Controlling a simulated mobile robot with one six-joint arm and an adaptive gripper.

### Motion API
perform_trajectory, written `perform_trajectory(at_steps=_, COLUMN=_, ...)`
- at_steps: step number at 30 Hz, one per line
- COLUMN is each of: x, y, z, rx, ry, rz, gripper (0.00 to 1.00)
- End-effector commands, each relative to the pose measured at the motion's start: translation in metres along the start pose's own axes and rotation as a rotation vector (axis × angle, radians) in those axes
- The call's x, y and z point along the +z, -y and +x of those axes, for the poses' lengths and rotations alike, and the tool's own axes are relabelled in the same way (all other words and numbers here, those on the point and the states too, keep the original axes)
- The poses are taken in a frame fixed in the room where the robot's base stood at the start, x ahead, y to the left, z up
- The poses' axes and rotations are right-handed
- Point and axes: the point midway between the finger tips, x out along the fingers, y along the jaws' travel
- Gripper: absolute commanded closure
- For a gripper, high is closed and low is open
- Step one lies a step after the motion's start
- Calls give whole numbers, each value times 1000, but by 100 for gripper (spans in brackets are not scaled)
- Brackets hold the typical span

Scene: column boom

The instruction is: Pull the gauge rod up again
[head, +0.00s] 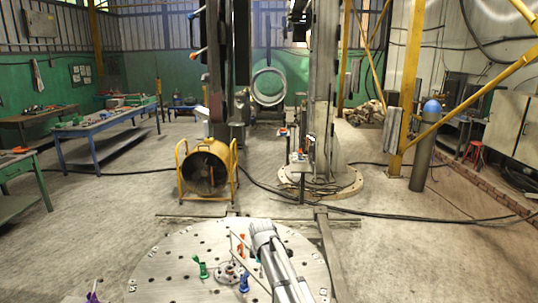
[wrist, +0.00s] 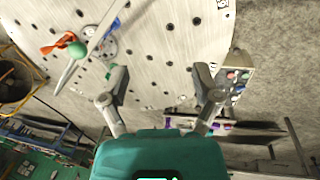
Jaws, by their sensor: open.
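A round pale plate (head: 170,285) with many holes lies low in front of me; it also fills the top of the wrist view (wrist: 170,40). A green ball knob (wrist: 77,49) sits left of my gripper in the wrist view, close to an orange piece (wrist: 57,42) and a thin grey bar (wrist: 66,76). I cannot tell whether the knob tops the gauge rod. A round metal hub (wrist: 103,40) is beside them. My gripper (wrist: 160,80) is open and empty, apart from the knob and bar. My arm partly covers the plate in the head view.
On the plate stand a green clamp-like piece (head: 200,268), a blue piece (head: 244,283) and an orange piece (head: 240,248). A yellow fan (head: 206,168) and a column (head: 320,100) stand beyond. A tray of small coloured items (wrist: 238,82) is right of my gripper.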

Motion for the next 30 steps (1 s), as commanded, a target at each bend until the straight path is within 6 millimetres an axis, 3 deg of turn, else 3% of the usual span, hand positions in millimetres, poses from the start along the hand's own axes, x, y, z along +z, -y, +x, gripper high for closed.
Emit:
perform_trajectory(at_steps=11, x=61, y=53, z=23, rx=-35, ry=20, rz=327, gripper=19)
perform_trajectory(at_steps=21, x=149, y=148, z=54, rx=-87, ry=71, rz=900, gripper=19)
perform_trajectory(at_steps=30, x=203, y=222, z=74, rx=-117, ry=129, rz=1350, gripper=19)
